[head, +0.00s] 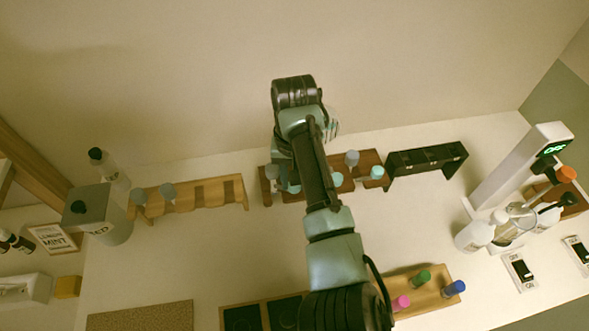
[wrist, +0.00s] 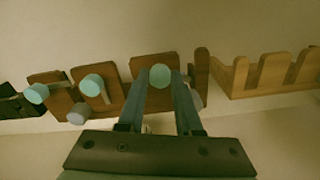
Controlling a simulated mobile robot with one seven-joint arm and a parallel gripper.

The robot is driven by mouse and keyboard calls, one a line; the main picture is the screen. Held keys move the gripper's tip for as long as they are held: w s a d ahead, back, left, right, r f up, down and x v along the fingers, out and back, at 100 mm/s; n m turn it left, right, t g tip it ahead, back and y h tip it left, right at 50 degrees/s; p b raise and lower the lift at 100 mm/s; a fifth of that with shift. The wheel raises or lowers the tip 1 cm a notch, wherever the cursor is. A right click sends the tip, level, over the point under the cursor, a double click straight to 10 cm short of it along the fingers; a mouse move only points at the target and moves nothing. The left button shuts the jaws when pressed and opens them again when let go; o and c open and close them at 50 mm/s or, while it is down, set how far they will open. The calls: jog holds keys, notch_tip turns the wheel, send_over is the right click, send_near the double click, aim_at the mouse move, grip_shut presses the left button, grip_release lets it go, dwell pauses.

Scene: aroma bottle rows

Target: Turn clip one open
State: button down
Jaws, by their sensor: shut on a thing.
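My gripper (wrist: 161,84) has its two fingers either side of a teal-capped bottle (wrist: 160,75) and is shut on it. This bottle is at the end of the brown rack (wrist: 141,66) nearest the pale wooden rack. In the head view my arm hides most of the gripper and part of the brown rack (head: 369,160). I cannot tell whether the bottle is seated or lifted. No part is clearly marked as clip one. Two small switch plates (head: 520,271) (head: 577,249) with dark levers lie at the right front, apart from my gripper.
The pale rack (head: 205,193) stands left, a black rack (head: 427,158) right. A white device with a green display (head: 533,160) stands near flasks (head: 474,236) at right. A front rack (head: 428,294) holds pink, green and blue caps.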

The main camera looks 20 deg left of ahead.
jog(key=m+p, duration=0.2)
jog(key=m, duration=0.1)
jog(key=m+p, duration=0.2)
jog(key=m, duration=0.1)
jog(key=shift+a+r, duration=0.1)
jog(key=shift+r, duration=0.1)
jog(key=m+p, duration=0.2)
jog(key=m, duration=0.4)
jog(key=shift+w+f, duration=0.1)
jog(key=shift+w, duration=0.05)
jog(key=shift+p, duration=0.3)
jog(key=c, duration=0.6)
grip_release()
jog(key=shift+r+p, duration=0.65)
jog(key=shift+r, duration=5.85)
